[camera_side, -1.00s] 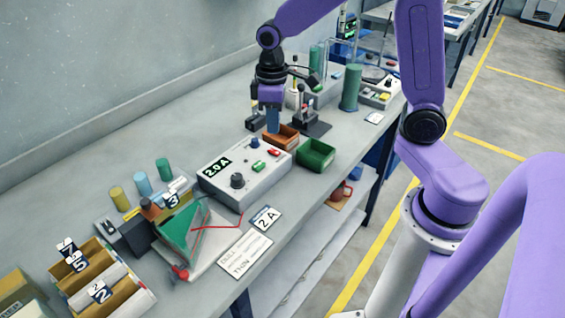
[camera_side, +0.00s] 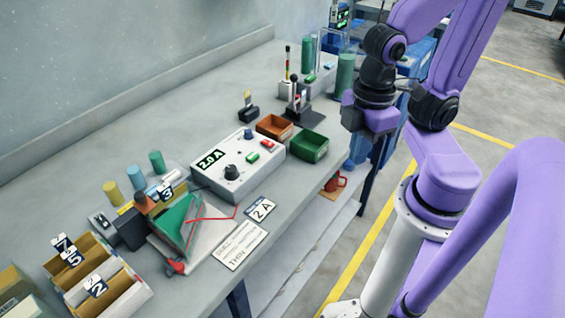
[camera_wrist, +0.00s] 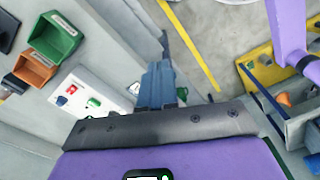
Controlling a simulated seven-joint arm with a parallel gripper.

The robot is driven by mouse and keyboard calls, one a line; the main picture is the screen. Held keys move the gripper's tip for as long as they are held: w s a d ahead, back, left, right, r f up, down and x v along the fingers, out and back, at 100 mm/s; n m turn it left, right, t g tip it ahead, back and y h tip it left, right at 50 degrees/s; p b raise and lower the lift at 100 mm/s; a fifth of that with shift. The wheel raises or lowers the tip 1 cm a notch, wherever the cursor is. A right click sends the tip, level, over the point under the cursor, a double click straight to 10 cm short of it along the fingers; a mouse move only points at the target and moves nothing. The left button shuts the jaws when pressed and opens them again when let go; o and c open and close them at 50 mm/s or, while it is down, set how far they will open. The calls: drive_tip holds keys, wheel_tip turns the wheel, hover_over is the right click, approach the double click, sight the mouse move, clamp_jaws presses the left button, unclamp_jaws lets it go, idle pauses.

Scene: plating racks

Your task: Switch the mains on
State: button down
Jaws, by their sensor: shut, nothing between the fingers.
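A white control box (camera_side: 223,187) stands on the bench in the side view, with a lit display (camera_side: 210,160) reading 2.0 A. On its top are a dark knob (camera_side: 232,172), a blue knob (camera_side: 248,134), a green switch or button (camera_side: 252,157) and a red one (camera_side: 267,144). The wrist view shows the red one (camera_wrist: 61,100) and the green one (camera_wrist: 94,102). I cannot tell whether either is pressed. My gripper (camera_wrist: 154,84) is shut and empty, off the bench's front edge and to the right of the box, touching nothing.
An orange tray (camera_side: 274,126) and a green tray (camera_side: 308,147) stand just behind the box. A metal stand (camera_side: 298,108) and green cylinders are farther back. A green-sided cell (camera_side: 178,222) with red leads and label cards (camera_side: 240,245) lie left and in front.

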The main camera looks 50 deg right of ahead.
wheel_tip(320, 180, up, 4)
drive_tip(key=m, duration=1.3)
hover_over(270, 143)
drive_tip(key=shift+s+r, duration=0.1)
wheel_tip(270, 143, down, 14)
